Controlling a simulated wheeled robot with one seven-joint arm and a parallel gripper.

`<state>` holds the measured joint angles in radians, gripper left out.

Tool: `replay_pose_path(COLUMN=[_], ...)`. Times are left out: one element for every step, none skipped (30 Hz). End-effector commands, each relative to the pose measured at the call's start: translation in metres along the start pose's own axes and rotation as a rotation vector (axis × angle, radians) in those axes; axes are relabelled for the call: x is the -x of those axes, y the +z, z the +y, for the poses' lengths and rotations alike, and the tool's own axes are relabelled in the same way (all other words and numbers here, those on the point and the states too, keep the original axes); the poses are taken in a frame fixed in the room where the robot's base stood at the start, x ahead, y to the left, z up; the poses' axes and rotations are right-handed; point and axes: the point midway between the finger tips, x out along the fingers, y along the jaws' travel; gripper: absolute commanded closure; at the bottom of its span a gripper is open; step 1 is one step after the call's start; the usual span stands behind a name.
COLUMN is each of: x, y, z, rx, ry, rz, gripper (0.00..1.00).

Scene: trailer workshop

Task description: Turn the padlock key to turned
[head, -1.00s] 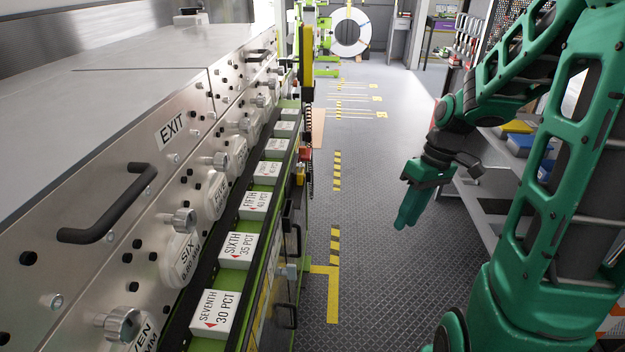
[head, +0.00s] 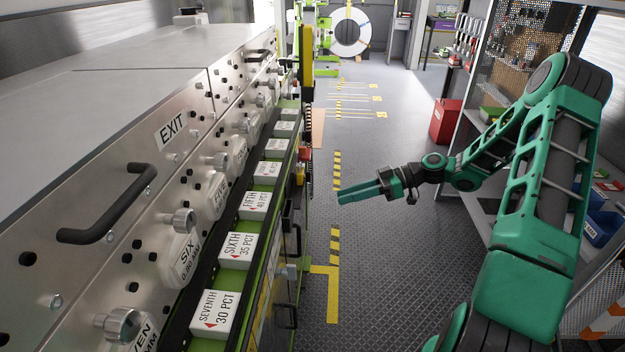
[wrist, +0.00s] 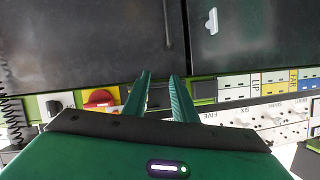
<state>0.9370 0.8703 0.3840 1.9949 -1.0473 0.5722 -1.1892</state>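I cannot make out a padlock key for certain in either view. A small pale fitting (wrist: 211,22) sits on a dark door panel in the wrist view; it is too small to tell if it is a lock or key. A grey fitting (head: 290,271) on the machine's side shows in the head view. My gripper (head: 349,195) is stretched over the aisle, pointing left toward the machine's side and apart from it. In the wrist view its two fingers (wrist: 160,85) stand apart with nothing between them. It is open and empty.
The long steel machine (head: 170,130) with knobs and labelled blocks fills the left side. A red-and-yellow rotary switch (wrist: 103,97) and a coiled black cable (wrist: 12,115) are at the wrist view's left. The aisle floor (head: 390,270) is clear. A red box (head: 446,121) stands by the right shelves.

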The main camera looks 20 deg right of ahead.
Motion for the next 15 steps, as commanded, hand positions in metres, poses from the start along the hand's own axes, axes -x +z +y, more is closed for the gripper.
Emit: replay_pose_path(x=[0.003, 0.004, 0.006, 0.009, 0.011, 0.014, 0.016, 0.018, 0.02, 0.022, 0.024, 0.025, 0.026, 0.025, 0.024], y=[-0.002, -0.005, -0.008, -0.011, -0.014, -0.017, -0.018, -0.021, -0.023, -0.024, -0.025, -0.026, -0.027, -0.027, -0.029], z=[0.008, 0.011, 0.015, 0.019, 0.022, 0.025, 0.027, 0.029, 0.031, 0.033, 0.034, 0.035, 0.036, 0.036, 0.036], rx=[0.031, 0.052, 0.08, 0.102, 0.12, 0.142, 0.157, 0.172, 0.187, 0.195, 0.204, 0.213, 0.217, 0.22, 0.223], ry=[0.009, 0.014, 0.022, 0.03, 0.037, 0.048, 0.055, 0.061, 0.07, 0.076, 0.081, 0.086, 0.089, 0.09, 0.091], rz=[0.064, 0.099, 0.143, 0.175, 0.204, 0.24, 0.262, 0.283, 0.306, 0.321, 0.333, 0.345, 0.352, 0.356, 0.361], gripper=[0.75, 0.75, 0.75, 0.75, 0.75, 0.75, 0.75, 0.75, 0.75, 0.75, 0.75, 0.75, 0.75, 0.75, 0.75])
